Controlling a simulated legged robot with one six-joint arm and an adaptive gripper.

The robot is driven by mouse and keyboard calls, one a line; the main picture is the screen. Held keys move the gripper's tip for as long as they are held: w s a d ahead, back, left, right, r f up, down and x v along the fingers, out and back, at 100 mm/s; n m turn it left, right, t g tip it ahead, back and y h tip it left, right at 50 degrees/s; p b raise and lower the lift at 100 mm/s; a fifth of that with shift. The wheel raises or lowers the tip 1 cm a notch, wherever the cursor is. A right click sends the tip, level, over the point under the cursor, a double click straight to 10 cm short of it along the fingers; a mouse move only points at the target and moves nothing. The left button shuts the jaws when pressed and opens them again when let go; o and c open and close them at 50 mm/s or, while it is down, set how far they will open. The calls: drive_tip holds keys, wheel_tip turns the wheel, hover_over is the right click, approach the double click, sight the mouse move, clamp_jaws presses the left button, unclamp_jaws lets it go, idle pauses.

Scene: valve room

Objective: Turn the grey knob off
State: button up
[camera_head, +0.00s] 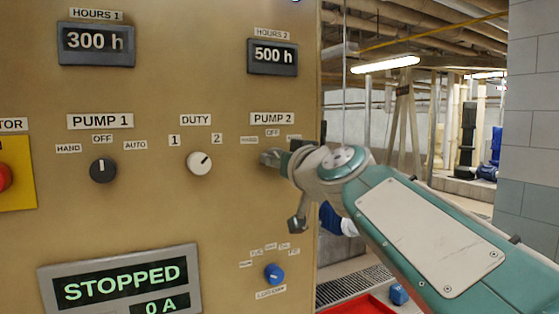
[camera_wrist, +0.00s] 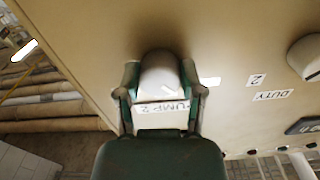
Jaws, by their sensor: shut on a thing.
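A grey knob (camera_wrist: 160,74) on the tan panel sits between my fingers in the wrist view. A PUMP 2 label (camera_wrist: 162,108) shows close beside it, upside down. In the wrist view my gripper (camera_wrist: 160,85) is shut on the knob, with one finger on each side. A small light mark shows on the knob's face. The OFF label (camera_head: 273,132) shows above my gripper; the side labels are partly hidden or hard to read.
A black PUMP 1 knob (camera_head: 103,171) and a white DUTY knob (camera_head: 199,162) are to the left. A blue knob (camera_head: 274,274) is below. A display (camera_head: 122,283) reads STOPPED. Open room lies right of the panel edge, before a grey block wall (camera_head: 533,130).

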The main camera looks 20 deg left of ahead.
drive_tip(key=m, duration=0.4)
drive_tip(key=shift+m, duration=1.8)
drive_tip(key=o, duration=0.9)
drive_tip(key=shift+o, duration=1.3)
drive_tip(key=shift+w+a+f, duration=0.1)
drive_tip(key=shift+w, duration=0.05)
drive_tip(key=shift+a, duration=0.2)
drive_tip(key=shift+d, duration=0.1)
